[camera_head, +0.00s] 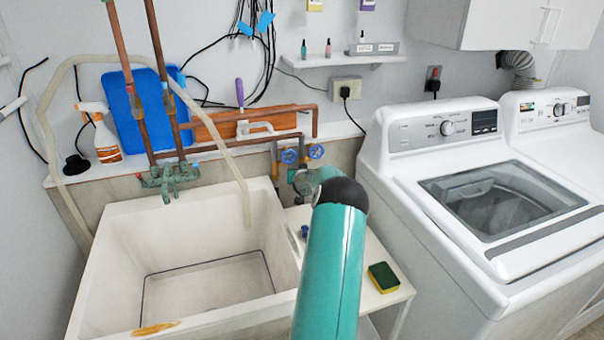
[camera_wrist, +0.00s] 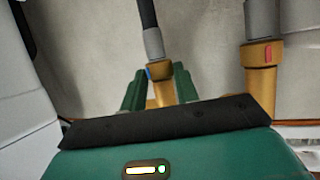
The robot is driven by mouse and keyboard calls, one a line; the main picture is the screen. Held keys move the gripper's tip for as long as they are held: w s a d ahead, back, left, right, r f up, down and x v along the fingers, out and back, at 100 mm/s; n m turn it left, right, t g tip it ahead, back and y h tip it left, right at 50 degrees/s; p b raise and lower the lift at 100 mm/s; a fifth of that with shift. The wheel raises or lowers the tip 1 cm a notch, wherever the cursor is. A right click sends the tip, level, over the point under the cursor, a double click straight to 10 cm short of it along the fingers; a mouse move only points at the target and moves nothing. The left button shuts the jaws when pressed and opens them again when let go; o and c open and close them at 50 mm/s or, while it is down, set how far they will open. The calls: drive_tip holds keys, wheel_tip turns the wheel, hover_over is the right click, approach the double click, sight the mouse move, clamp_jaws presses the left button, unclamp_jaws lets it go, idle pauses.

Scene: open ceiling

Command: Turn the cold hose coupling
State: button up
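In the wrist view, the cold hose coupling (camera_wrist: 160,72) is a brass collar with a blue mark, at the lower end of a grey sleeve and dark hose. My gripper (camera_wrist: 160,80) has one green finger on each side of this collar. Both fingers appear to press against it, with no clear gap. The collar's lower part is hidden behind the gripper's black edge. A second brass coupling (camera_wrist: 262,55) with a red mark stands to the right, apart from the fingers.
A white sink (camera_head: 130,235) is at left and a washing machine (camera_head: 430,215) at right. A sponge (camera_head: 383,277) lies on the small white table (camera_head: 375,240) between them.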

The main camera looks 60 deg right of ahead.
drive_tip(key=shift+c, duration=1)
drive_tip(key=shift+w+a+f+m+g+h, duration=0.2)
drive_tip(key=shift+f+m+g+h, duration=0.1)
drive_tip(key=shift+m+g, duration=0.45)
drive_tip(key=o, duration=1)
drive_tip(key=shift+d+r, duration=0.1)
drive_tip(key=shift+r, duration=0.05)
drive_tip(key=shift+r, duration=0.1)
